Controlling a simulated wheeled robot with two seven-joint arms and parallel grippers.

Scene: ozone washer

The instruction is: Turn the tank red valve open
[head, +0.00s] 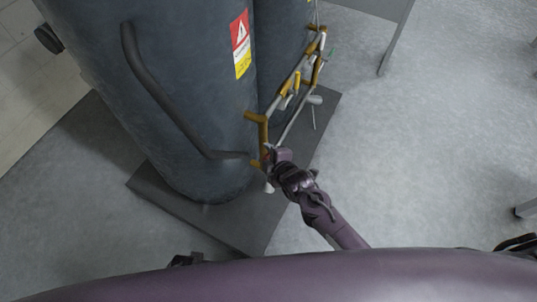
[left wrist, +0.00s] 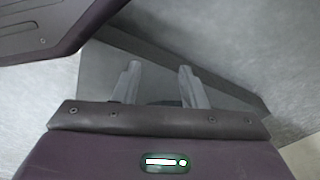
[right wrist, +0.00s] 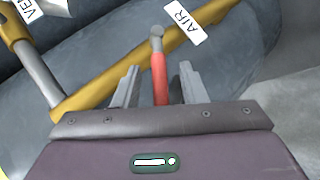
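The red valve handle (right wrist: 159,80) shows in the right wrist view, with a grey rounded tip, in front of the yellow pipe. My right gripper (right wrist: 160,88) is open, with one finger on each side of the handle and gaps on both sides. In the head view my right gripper (head: 268,158) is at the lower end of the pipework, and it hides most of the valve. The tank (head: 190,90) is large, dark blue-grey and upright. My left gripper (left wrist: 160,85) is open and empty above the dark base plate in the left wrist view.
Yellow and grey pipes (head: 296,82) with several handles run along the tank's right side. A white AIR label (right wrist: 185,25) lies close to the right fingers. A bent dark pipe (head: 170,100) crosses the tank's front. The grey floor (head: 420,150) at right is clear.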

